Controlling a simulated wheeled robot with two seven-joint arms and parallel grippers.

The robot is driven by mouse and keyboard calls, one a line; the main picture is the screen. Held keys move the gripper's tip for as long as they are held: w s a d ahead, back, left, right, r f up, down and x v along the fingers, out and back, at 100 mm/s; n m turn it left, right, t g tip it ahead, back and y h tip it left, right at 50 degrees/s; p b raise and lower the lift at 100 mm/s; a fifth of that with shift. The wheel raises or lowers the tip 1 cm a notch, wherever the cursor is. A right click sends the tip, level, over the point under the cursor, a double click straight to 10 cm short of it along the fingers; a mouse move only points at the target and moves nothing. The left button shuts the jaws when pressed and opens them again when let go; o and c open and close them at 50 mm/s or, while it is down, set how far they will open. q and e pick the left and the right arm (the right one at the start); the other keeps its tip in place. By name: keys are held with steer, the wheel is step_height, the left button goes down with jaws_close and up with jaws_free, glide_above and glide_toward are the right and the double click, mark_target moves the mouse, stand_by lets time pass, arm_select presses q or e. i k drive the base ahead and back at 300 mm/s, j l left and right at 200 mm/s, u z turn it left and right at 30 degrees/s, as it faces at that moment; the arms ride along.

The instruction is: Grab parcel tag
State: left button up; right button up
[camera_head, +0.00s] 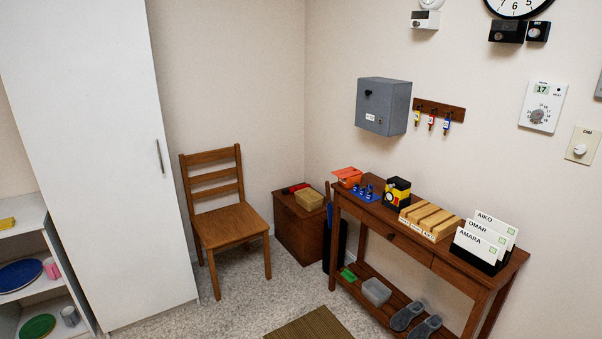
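No item is clearly readable as a parcel tag. Three small tags hang from a wooden wall rack (440,107): a yellow tag (417,119), a red tag (432,123) and a blue tag (447,126). White name cards stand in a black holder (476,256) at the right end of the wooden console table (412,246); they read AIKO (497,222), OMAR (487,231) and AMARA (478,242). A small tan box (309,199) sits on a brown chest (297,228) in the corner. Neither of my grippers is in view.
A wooden chair (230,222) stands between a tall white cabinet (95,150) and the chest. A grey wall box (383,106) hangs over the table. Slippers (407,315) and a grey bin (376,291) sit on its lower shelf. Carpet before the chair is clear.

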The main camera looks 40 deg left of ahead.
mark_target(348, 172)
steer(key=u, duration=1.15)
steer(key=i+j+z, duration=0.15)
steer(key=i, duration=0.35)
steer(key=i+j+z, duration=0.15)
steer(key=i, duration=0.35)
steer(key=i+j+z, duration=0.1)
steer(key=i+j, duration=0.2)
steer(key=i, duration=0.15)
steer(key=i+j+z, duration=0.15)
steer(key=i+j, duration=0.15)
steer(key=i, duration=0.15)
